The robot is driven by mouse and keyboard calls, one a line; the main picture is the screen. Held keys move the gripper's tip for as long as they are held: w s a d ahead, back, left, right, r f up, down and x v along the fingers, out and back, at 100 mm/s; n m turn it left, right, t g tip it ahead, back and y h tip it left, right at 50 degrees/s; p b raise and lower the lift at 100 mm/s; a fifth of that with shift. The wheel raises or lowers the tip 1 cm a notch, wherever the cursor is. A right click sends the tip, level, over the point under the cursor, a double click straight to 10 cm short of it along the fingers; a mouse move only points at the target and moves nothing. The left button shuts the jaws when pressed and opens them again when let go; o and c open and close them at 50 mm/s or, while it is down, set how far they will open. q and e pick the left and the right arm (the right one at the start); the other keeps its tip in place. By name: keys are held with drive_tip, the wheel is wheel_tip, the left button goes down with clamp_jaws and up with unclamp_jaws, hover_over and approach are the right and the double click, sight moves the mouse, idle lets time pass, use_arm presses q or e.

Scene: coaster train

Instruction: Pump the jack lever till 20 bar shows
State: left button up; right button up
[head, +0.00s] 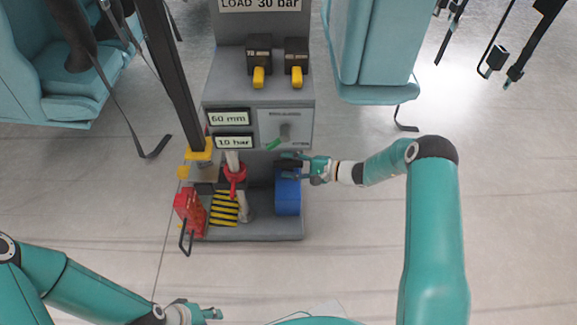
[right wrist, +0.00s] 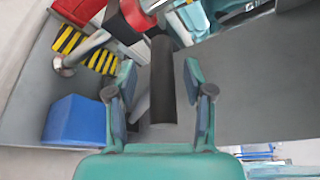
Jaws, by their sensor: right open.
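The grey jack console (head: 258,95) stands ahead in the head view. Its lower display (head: 233,142) reads 10 bar and the one above it (head: 229,117) reads 60 mm. My right gripper (head: 293,165) is open at the console's right side, above a blue block. In the right wrist view the black lever grip (right wrist: 162,85) lies between its two spread fingers, which appear apart from it. A red part (head: 234,177) of the jack shows left of the gripper. My left gripper (head: 209,313) is low in the head view, away from the console; its jaws are unclear.
The blue block (head: 288,194) stands on the console base below my right gripper. A red box (head: 190,212) with a wire handle and a yellow-black striped plate (head: 224,208) are at the left. Teal seats (head: 372,50) hang on both sides. The floor at right is clear.

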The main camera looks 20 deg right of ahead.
drive_tip(key=shift+w+a, duration=0.15)
drive_tip(key=shift+a, duration=0.05)
clamp_jaws()
idle(0.3)
